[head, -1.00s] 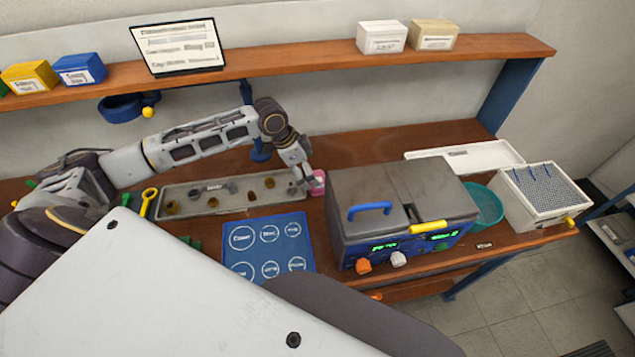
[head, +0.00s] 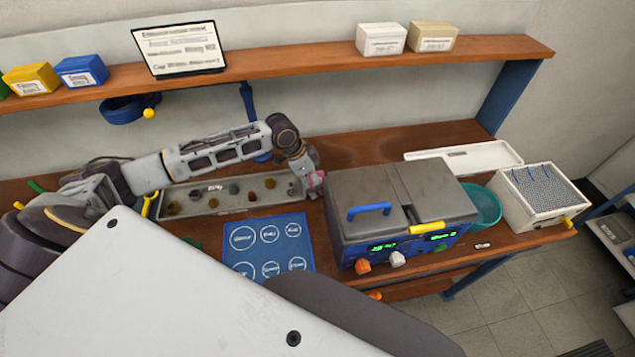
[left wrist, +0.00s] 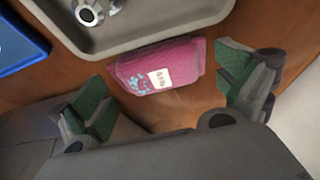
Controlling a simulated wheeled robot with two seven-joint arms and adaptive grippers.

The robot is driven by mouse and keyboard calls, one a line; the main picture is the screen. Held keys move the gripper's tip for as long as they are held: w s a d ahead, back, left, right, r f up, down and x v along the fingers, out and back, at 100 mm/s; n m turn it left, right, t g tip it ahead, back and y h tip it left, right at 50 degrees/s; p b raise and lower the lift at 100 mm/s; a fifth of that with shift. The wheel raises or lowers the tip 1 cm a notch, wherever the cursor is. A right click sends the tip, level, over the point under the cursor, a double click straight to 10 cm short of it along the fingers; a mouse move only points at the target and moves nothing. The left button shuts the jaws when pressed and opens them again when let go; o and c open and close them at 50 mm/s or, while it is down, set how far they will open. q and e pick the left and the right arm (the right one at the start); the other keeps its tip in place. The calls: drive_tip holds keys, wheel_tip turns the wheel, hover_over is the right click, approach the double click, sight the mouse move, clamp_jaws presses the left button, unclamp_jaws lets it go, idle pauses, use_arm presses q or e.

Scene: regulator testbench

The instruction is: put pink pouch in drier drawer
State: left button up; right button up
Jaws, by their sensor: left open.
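The pink pouch (left wrist: 157,66), with a white label and blue specks, lies on the wooden bench beside a corner of the grey tray. In the head view only a bit of the pouch (head: 319,179) shows beside my left gripper (head: 308,177). In the left wrist view my left gripper (left wrist: 165,86) is open, with its green-padded fingers apart on either side of the pouch and not closed on it. A grey-topped blue machine (head: 372,181) with blue and yellow handles stands just right of the pouch. I cannot tell which part is the drier drawer. My right gripper is not in view.
The long grey tray (head: 225,208) with several small parts lies left of the pouch. A blue mat (head: 251,252) with white circles lies in front of it. A teal bowl (head: 487,207) and a white mesh-topped box (head: 516,214) stand right of the machine. A shelf (head: 300,64) runs above.

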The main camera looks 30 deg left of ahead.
use_arm(q)
drive_tip(key=shift+w+d+f, duration=0.1)
drive_tip(key=shift+f, duration=0.3)
drive_tip(key=shift+r, duration=0.1)
drive_tip(key=c, duration=1.2)
drive_tip(key=shift+r, duration=0.1)
wheel_tip(320, 180, up, 10)
drive_tip(key=shift+b, duration=0.35)
